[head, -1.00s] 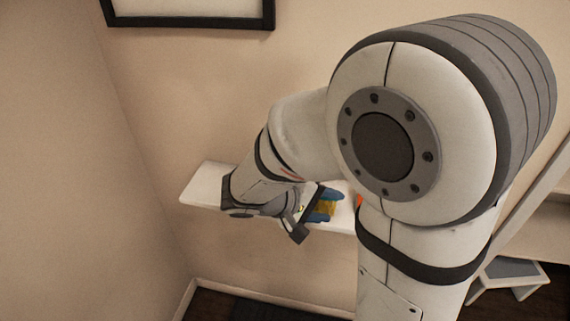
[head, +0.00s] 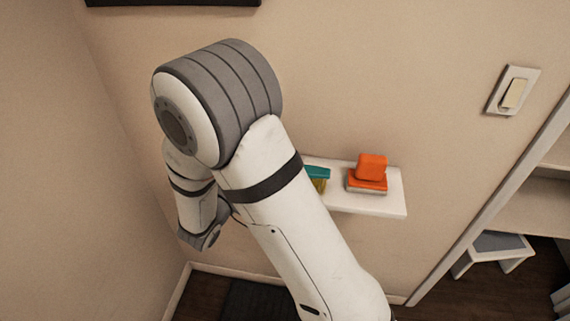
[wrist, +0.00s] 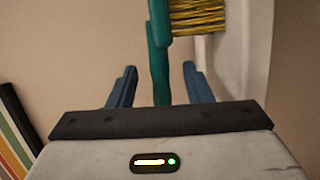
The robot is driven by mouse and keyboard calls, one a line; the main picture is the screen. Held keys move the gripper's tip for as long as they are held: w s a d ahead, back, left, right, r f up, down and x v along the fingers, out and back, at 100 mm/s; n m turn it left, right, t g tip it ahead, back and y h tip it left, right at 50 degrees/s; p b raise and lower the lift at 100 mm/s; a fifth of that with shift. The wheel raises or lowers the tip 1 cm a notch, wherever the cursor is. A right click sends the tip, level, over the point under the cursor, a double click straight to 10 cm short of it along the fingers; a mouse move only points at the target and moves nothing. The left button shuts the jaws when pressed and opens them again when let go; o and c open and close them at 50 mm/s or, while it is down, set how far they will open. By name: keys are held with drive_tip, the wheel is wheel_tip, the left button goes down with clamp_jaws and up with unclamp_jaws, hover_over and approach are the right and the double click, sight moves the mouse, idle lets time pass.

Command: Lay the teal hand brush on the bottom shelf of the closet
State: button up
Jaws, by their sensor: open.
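The teal hand brush (head: 317,173) with yellow bristles lies on the white wall shelf (head: 372,204), partly hidden behind my arm in the head view. In the wrist view, the brush (wrist: 159,35) extends from the top edge, with its teal handle reaching down between the two blue fingers of my gripper (wrist: 160,88). The fingers are open, with a gap on each side of the handle. My gripper is hidden by my arm in the head view. The closet (head: 540,195) stands at the right edge, and its bottom shelf cannot be made out clearly.
An orange object (head: 370,168), in two stacked parts, sits on the wall shelf right of the brush. A small grey-topped stool (head: 497,242) stands by the closet. A light switch (head: 514,92) is on the wall. A dark mat (head: 262,302) lies below.

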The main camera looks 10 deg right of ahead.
drive_tip(key=p+x, duration=0.1)
drive_tip(key=x, duration=0.2)
drive_tip(key=shift+w+d+f, duration=0.1)
drive_tip(key=shift+w+d, duration=0.15)
drive_tip(key=shift+c, duration=0.5)
clamp_jaws()
